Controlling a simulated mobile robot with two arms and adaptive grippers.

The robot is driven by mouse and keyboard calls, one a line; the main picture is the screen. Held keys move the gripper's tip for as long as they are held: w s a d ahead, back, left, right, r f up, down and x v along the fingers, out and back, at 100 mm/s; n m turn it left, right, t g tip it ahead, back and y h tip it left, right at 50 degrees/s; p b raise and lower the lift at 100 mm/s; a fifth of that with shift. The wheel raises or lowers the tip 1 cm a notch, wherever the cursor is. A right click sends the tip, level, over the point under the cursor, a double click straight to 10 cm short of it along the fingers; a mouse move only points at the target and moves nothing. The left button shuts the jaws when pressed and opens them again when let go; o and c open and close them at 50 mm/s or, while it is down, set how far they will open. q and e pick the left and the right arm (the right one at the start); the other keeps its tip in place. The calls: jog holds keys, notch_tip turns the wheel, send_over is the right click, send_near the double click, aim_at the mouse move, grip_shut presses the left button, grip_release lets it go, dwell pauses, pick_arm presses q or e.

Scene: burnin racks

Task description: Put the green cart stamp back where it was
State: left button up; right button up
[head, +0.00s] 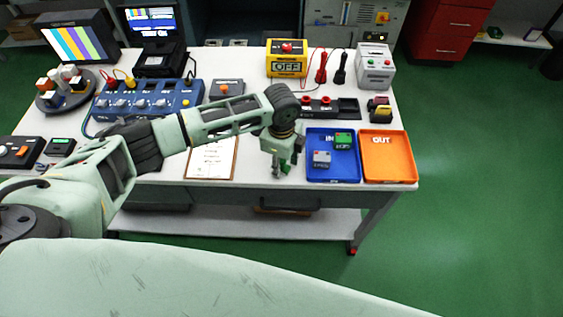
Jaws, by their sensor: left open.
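My left gripper (281,168) points down over the front of the white bench, just left of the blue IN tray. Its fingers are open. A small green thing (287,165) shows at the fingers; it may be the green cart stamp, but the gripper hides most of it, and I cannot tell whether it touches them. A round dark stand (52,102) at the left back holds several knobbed pieces in white, orange and dark colours. My right gripper is not in view.
The blue tray (317,174) holds a green block (343,140) and a grey block (321,158). The orange OUT tray (386,158) is empty. A clipboard (209,163) lies left of the gripper. A blue panel (150,100) and a yellow OFF box (287,62) stand behind.

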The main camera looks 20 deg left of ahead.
pick_arm(q)
jog(key=shift+r, duration=0.5)
notch_tip(320, 180, up, 11)
jog(key=shift+r+b, duration=0.1)
jog(key=shift+b, duration=1.1)
